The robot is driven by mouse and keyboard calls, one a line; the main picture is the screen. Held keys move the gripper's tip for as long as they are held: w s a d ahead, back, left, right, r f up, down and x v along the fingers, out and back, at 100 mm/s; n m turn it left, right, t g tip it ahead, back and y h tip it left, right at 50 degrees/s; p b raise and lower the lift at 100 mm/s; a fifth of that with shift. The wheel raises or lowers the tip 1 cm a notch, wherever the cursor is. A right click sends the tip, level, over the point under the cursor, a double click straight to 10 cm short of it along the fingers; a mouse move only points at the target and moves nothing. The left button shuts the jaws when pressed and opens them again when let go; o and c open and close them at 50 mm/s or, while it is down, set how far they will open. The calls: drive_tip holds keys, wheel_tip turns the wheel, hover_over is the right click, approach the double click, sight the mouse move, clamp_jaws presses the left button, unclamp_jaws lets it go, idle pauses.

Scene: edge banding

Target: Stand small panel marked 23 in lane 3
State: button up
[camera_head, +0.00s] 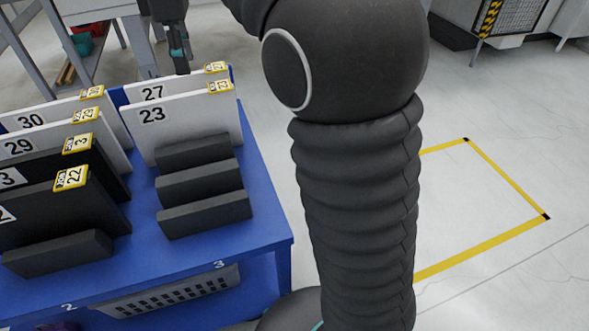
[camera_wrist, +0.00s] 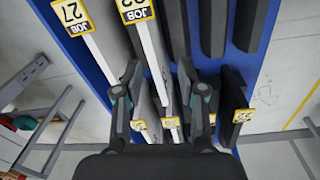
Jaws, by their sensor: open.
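The panel marked 23 (camera_head: 185,125), white with a yellow tag, stands upright in the column above the rack's 3 label (camera_head: 219,265). It is behind several black blocks (camera_head: 205,214) and in front of the white panel marked 27 (camera_head: 133,93). My gripper (camera_head: 180,62) is beyond panel 27 in the head view, its tips partly hidden. In the wrist view my gripper (camera_wrist: 161,95) is open, and the edge of panel 23 (camera_wrist: 150,60) runs between its fingers in the picture. I cannot tell whether they touch it.
To the left in the blue rack (camera_head: 262,200) stand white panels 30 (camera_head: 62,107) and 29 (camera_head: 60,136), and black panels tagged 3 (camera_head: 105,172) and 22 (camera_head: 75,212). A grey frame (camera_head: 30,62) stands behind. Floor on the right is clear around yellow tape (camera_head: 505,175).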

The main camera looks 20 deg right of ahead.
drive_tip(key=s+d+f+m+t, duration=0.3)
drive_tip(key=s+d+m, duration=0.55)
drive_tip(key=s, duration=0.45)
drive_tip(key=s+d+f+m+t, duration=0.1)
drive_tip(key=s+d+f+m, duration=0.1)
drive_tip(key=s+f, duration=0.3)
drive_tip(key=s+d+f+m+t, duration=0.1)
drive_tip(key=s+d+f+m, duration=0.2)
drive_tip(key=s+f+m, duration=0.2)
drive_tip(key=shift+s+f, duration=0.65)
drive_tip(key=shift+s, duration=0.6)
